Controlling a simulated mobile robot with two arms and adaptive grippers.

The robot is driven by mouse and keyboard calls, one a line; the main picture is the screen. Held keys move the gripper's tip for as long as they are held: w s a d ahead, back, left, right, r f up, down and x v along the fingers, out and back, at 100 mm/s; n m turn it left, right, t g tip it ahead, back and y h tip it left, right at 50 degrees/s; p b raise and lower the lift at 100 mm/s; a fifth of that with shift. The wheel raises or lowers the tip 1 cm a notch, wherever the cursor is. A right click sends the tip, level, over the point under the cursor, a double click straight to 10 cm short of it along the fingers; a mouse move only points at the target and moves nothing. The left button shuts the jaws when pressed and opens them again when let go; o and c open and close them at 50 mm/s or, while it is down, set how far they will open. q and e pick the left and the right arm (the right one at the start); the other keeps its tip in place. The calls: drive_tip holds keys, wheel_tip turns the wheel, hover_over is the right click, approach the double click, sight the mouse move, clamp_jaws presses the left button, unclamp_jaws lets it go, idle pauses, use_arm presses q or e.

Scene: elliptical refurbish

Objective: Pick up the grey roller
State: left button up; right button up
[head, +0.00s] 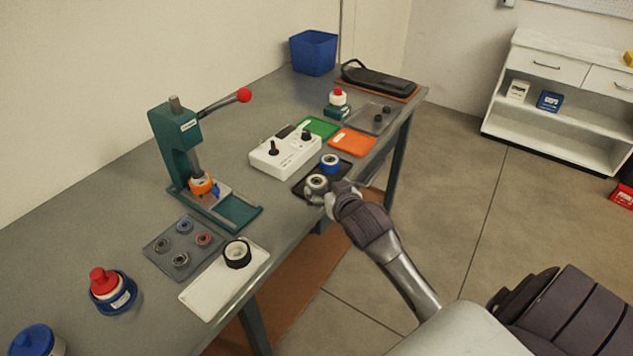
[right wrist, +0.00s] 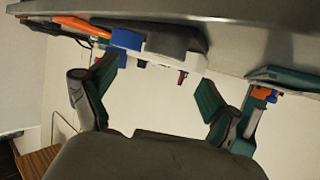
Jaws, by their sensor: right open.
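A grey roller (head: 317,182) with a pale centre sits at the near end of a small dark tray (head: 344,172) on the bench. A blue roller (head: 330,161) sits just behind it. My right gripper (head: 322,196) is at the bench edge, at the near side of the grey roller; the head view does not show clearly whether they touch. In the right wrist view my right gripper (right wrist: 156,95) has its two fingers wide apart. I cannot make out the grey roller between them there. My left gripper is not in view.
A white control box (head: 285,153) stands left of the tray, with an orange tray (head: 352,142) behind. A green press (head: 180,150) with a red-knobbed lever, a grey mat (head: 163,245) with several rings, and a white plate (head: 205,292) lie further left. Floor right of the bench is free.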

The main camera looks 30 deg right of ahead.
sight(315, 179)
drive_tip(key=shift+x, duration=1.2)
drive_tip(key=shift+w+f+p, duration=0.15)
drive_tip(key=shift+w+p, duration=0.15)
drive_tip(key=shift+w, duration=0.2)
drive_tip(key=x, duration=0.4)
drive_tip(key=shift+a+f, duration=0.15)
drive_tip(key=shift+f, duration=0.05)
drive_tip(key=shift+s+r, duration=0.1)
drive_tip(key=shift+s, duration=0.1)
drive_tip(key=shift+c, duration=0.8)
drive_tip(key=c, duration=1.2)
drive_tip(key=shift+o, duration=0.2)
drive_tip(key=shift+r, duration=0.1)
